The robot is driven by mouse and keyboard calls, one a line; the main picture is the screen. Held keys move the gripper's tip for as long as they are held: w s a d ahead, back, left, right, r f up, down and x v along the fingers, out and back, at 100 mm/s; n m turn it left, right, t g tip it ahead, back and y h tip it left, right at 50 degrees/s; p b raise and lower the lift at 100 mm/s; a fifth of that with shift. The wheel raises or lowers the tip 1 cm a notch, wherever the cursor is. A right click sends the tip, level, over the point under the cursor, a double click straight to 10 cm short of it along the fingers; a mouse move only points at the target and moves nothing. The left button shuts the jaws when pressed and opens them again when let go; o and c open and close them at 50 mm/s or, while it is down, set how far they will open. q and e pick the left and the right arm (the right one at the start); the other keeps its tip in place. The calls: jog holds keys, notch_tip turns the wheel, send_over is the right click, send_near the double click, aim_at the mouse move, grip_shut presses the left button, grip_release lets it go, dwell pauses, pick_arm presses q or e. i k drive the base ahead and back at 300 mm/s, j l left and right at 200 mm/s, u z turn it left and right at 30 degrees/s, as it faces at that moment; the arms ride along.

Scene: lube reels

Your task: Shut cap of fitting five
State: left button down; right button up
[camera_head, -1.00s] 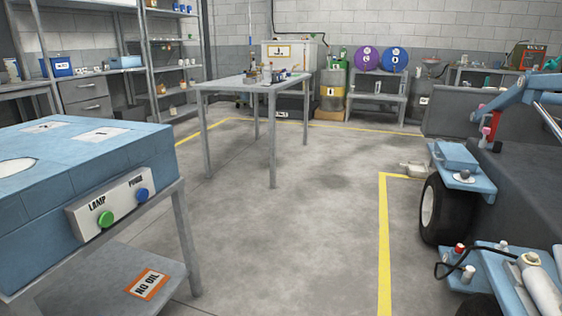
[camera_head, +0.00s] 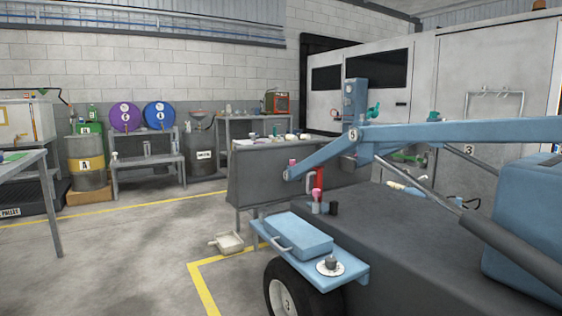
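A blue and dark grey wheeled machine (camera_head: 410,240) with a raised blue boom (camera_head: 450,133) fills the right side of the head view. A small round number label (camera_head: 352,133) sits on the boom's joint; I cannot read it for sure. A fitting with a pink cap (camera_head: 291,164) is at the boom's lower left end. Another pink-topped piece (camera_head: 316,196) stands on the machine's body beside a small black piece (camera_head: 332,208). I cannot tell which one is fitting five or whether any cap is open. Neither of my grippers is in view.
A blue step with a handled box (camera_head: 297,236) juts out above the front wheel (camera_head: 290,294). A grey table (camera_head: 45,190) stands at the left. Open concrete floor (camera_head: 130,260) with yellow lines lies between.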

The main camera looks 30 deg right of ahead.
aim_at(372, 112)
jog(key=i+j+z, duration=0.1)
jog(key=i+z, duration=0.2)
jog(key=i, duration=1.3)
jog(key=i+z, duration=0.4)
jog(key=i+j+z, duration=0.15)
jog(key=i+z, duration=0.25)
